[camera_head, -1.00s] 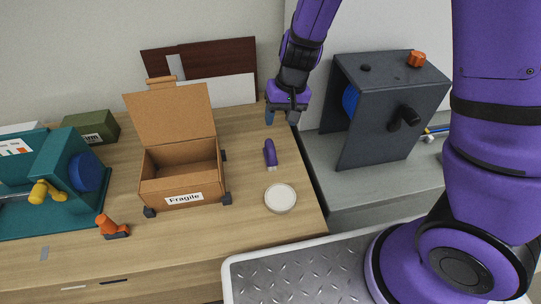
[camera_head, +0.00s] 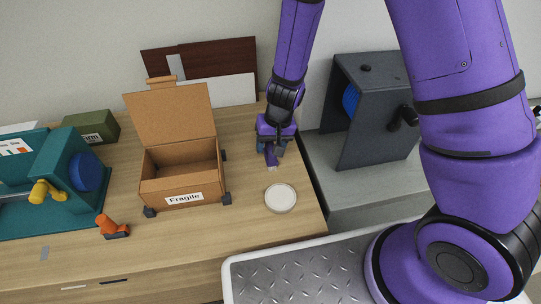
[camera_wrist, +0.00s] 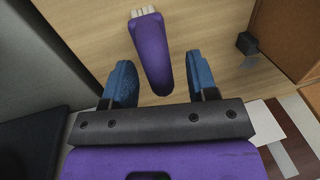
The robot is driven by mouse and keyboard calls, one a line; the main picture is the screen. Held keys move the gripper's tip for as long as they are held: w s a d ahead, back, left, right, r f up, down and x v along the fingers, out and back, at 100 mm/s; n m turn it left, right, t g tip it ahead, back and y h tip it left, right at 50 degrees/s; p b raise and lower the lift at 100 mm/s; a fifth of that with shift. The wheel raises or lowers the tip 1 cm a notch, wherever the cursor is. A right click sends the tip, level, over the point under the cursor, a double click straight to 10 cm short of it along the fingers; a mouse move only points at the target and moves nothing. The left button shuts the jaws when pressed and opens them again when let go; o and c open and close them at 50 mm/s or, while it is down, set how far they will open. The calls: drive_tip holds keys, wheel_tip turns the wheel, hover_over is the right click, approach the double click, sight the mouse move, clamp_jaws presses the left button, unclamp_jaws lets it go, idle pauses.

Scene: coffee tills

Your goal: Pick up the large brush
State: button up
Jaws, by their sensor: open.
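The brush (camera_wrist: 150,45) has a purple handle and short pale bristles and lies on the wooden counter. In the wrist view its handle end appears between my two blue fingertips, with a gap on each side. In the head view my gripper (camera_head: 270,155) is over the brush and hides most of it; the pale bristle end (camera_head: 272,168) shows just below. My gripper is open and holds nothing. I cannot tell how far the fingertips are above the counter.
An open cardboard box (camera_head: 182,184) marked Fragile stands left of my gripper. A round pale dish (camera_head: 280,198) lies in front of it. A dark grey machine (camera_head: 374,115) stands to the right on a grey counter. An orange-handled tool (camera_head: 108,226) lies farther left.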

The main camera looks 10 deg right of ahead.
drive_tip(key=shift+f, duration=0.15)
clamp_jaws()
wheel_tip(320, 180, up, 10)
drive_tip(key=shift+r, duration=0.1)
idle(0.7)
drive_tip(key=c, duration=0.9)
unclamp_jaws()
